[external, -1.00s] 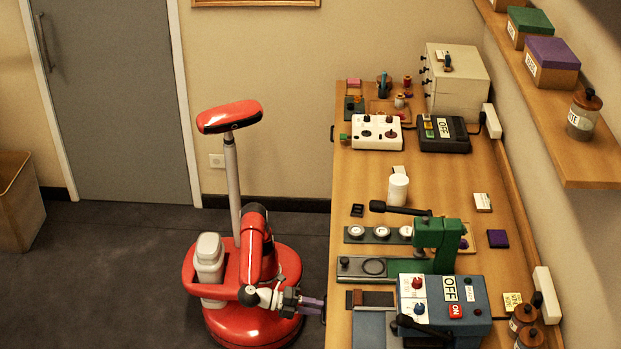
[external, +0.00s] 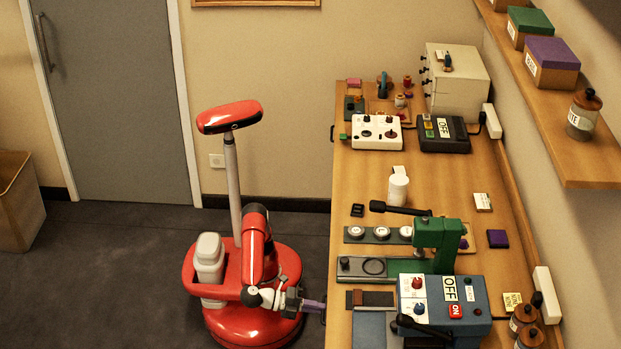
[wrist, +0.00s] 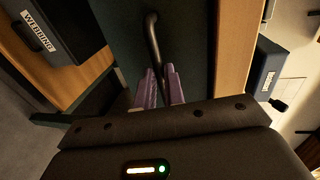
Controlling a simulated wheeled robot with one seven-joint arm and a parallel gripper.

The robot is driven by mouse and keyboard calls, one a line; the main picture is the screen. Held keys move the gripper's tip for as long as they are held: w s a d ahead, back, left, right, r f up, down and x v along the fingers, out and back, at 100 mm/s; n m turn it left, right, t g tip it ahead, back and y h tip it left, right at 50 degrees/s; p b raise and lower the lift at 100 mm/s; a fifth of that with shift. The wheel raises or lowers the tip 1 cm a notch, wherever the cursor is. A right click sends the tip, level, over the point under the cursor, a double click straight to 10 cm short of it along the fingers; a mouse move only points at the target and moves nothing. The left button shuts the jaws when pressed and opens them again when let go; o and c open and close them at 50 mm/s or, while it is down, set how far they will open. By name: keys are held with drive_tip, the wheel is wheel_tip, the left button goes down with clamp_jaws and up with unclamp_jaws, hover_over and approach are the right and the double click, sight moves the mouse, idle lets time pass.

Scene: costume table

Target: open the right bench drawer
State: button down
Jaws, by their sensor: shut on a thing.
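The drawer front (wrist: 196,40) is a dark panel in the wrist view, with a wooden strip along its right side. Its black bar handle (wrist: 153,38) runs down between my fingers. My gripper (wrist: 160,72) has purple fingers and is shut on this handle. In the external view my gripper (external: 313,305) is at the bench's left side, low near the front end. The handle is barely visible there and the drawer front is hidden. I cannot tell whether the drawer stands out from the bench.
Another dark front with a handle and a WEBBING label (wrist: 42,32) is at the wrist view's upper left. The wooden bench (external: 440,185) carries a green press (external: 437,235) and a blue control box (external: 465,310). Open floor (external: 130,270) lies left of my base.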

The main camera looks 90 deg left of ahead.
drive_tip(key=f+p+v, duration=0.2)
drive_tip(key=v, duration=0.9)
drive_tip(key=s+f+p+v, duration=0.1)
drive_tip(key=f+p+v, duration=0.1)
drive_tip(key=v, duration=1)
drive_tip(key=shift+s+f+p, duration=0.3)
drive_tip(key=shift+f, duration=0.15)
drive_tip(key=c, duration=1.5)
unclamp_jaws()
drive_tip(key=p+v, duration=0.1)
drive_tip(key=v, duration=0.6)
drive_tip(key=shift+s+r, duration=0.1)
drive_tip(key=shift+s, duration=0.3)
